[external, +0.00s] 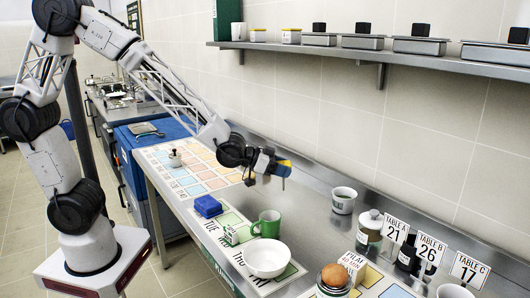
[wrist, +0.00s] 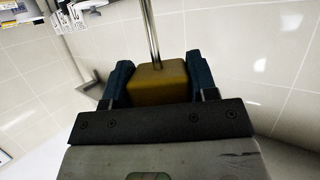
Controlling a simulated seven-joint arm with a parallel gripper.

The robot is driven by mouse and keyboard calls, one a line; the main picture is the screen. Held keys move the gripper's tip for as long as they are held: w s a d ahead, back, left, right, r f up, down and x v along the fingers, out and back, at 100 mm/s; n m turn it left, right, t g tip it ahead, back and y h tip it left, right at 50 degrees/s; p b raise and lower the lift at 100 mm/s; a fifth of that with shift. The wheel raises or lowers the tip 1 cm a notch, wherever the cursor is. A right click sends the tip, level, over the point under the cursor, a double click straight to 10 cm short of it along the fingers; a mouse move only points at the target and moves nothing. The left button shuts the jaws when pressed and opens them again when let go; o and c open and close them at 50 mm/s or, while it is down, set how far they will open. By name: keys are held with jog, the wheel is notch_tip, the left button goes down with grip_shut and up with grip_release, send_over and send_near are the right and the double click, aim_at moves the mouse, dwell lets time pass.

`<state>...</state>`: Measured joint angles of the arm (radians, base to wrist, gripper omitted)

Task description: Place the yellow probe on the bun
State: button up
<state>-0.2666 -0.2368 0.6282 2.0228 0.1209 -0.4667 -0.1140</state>
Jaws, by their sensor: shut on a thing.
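My gripper (external: 280,167) is shut on the yellow probe and holds it in the air above the steel counter. In the wrist view the probe (wrist: 158,82) is a yellow block between the two dark blue fingers, with a thin metal rod pointing away from it. In the external view the probe is small and partly hidden by the fingers.
A white cup (external: 343,200), a jar (external: 369,232) and table cards (external: 395,229) stand to the right. A shelf (external: 380,57) runs along the wall above.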

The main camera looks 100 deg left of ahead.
jog(key=d+r+m+h, duration=0.2)
jog(key=d+r, duration=0.1)
jog(key=d, duration=0.8)
jog(key=d+r+m+h, duration=0.3)
jog(key=d, duration=0.9)
jog(key=d+r+m+h, duration=0.2)
jog(key=d+r+h, duration=0.1)
jog(key=d, duration=0.9)
jog(key=shift+d+r+g, duration=0.15)
jog(key=shift+r+g, duration=0.05)
jog(key=shift+g, duration=0.2)
jog(key=shift+w, duration=0.15)
jog(key=w+d+f, duration=0.1)
jog(key=w+d, duration=0.2)
jog(key=w, duration=1.2)
jog(key=shift+w+d+f, duration=0.2)
jog(key=shift+w+d, duration=0.05)
jog(key=shift+d, duration=0.15)
jog(key=shift+f, duration=0.1)
jog(key=shift+f, duration=1.7)
jog(key=shift+f, duration=0.1)
jog(key=o, duration=0.9)
